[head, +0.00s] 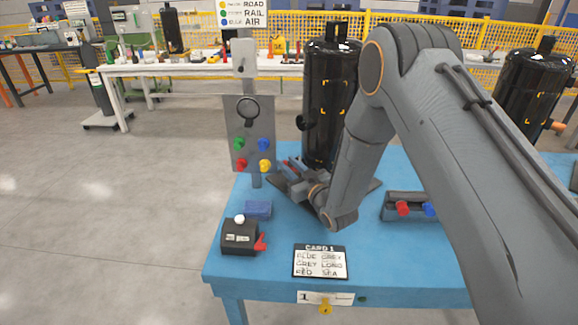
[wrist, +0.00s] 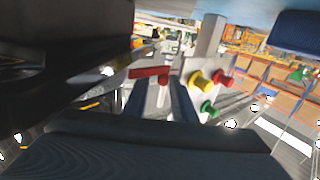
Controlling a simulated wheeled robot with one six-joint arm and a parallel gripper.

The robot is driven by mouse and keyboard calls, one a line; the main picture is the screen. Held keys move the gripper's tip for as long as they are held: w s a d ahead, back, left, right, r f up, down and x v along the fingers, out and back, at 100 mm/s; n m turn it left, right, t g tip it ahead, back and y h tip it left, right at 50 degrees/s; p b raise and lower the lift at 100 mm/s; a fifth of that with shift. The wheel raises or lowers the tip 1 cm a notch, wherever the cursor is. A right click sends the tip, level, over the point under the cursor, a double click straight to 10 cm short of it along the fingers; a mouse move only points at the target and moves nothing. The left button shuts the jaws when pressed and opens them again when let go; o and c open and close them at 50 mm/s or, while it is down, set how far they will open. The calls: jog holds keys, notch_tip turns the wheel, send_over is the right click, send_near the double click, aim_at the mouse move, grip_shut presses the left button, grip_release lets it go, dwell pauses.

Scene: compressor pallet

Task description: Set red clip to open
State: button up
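My gripper (head: 285,178) reaches down and left at the foot of the black cylinder, low over the blue table. In the wrist view its two dark blue fingers (wrist: 160,100) stand apart with a gap between them. A red bar (wrist: 149,72), which may be the red clip, lies across near the fingertips, with a pale stem below it. I cannot tell whether the fingers touch it. In the head view a small red part (head: 291,165) shows beside my gripper, partly hidden by it. Whether the clip is open or closed cannot be told.
A grey panel (head: 238,150) with coloured knobs stands left of the black cylinder (head: 328,100). A black box (head: 238,236) with a red lever, a blue block (head: 258,210) and a card (head: 320,262) lie in front. A grey holder (head: 405,208) with red and blue knobs is at right.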

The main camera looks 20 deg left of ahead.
jog(key=shift+s+a, duration=0.35)
dwell(0.4)
jog(key=shift+a, duration=0.1)
